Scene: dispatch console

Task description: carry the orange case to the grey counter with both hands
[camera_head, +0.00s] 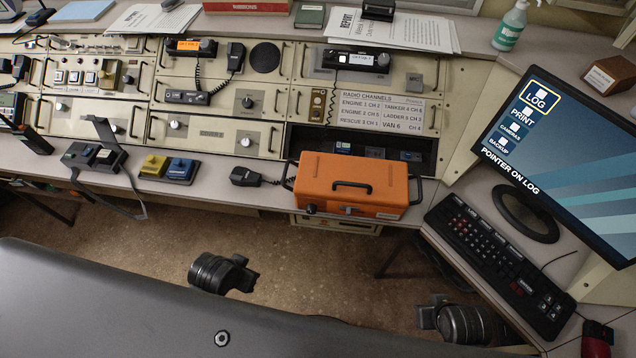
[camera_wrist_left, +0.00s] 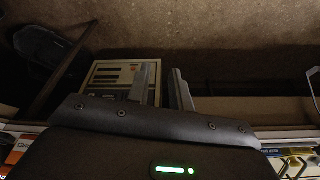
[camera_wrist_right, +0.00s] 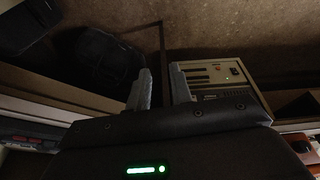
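The orange case (camera_head: 340,204) sits on the console's front ledge in the head view. It has a black handle on top and black side handles (camera_head: 416,188) at both ends. My left gripper (camera_wrist_left: 162,84) shows two fingers a small gap apart with nothing between them. My right gripper (camera_wrist_right: 161,86) likewise has a small empty gap between its fingers. In the head view my arms show below the ledge, away from the case; the fingertips cannot be made out there. I cannot tell which surface is the grey counter; the console's ledge is pale grey.
A hand microphone (camera_head: 246,177) lies just left of the case. A black keyboard (camera_head: 490,250) and a monitor (camera_head: 570,150) stand on the right desk. Yellow and blue pedal-like blocks (camera_head: 181,172) sit farther left. Brown floor (camera_head: 170,240) lies open before the ledge.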

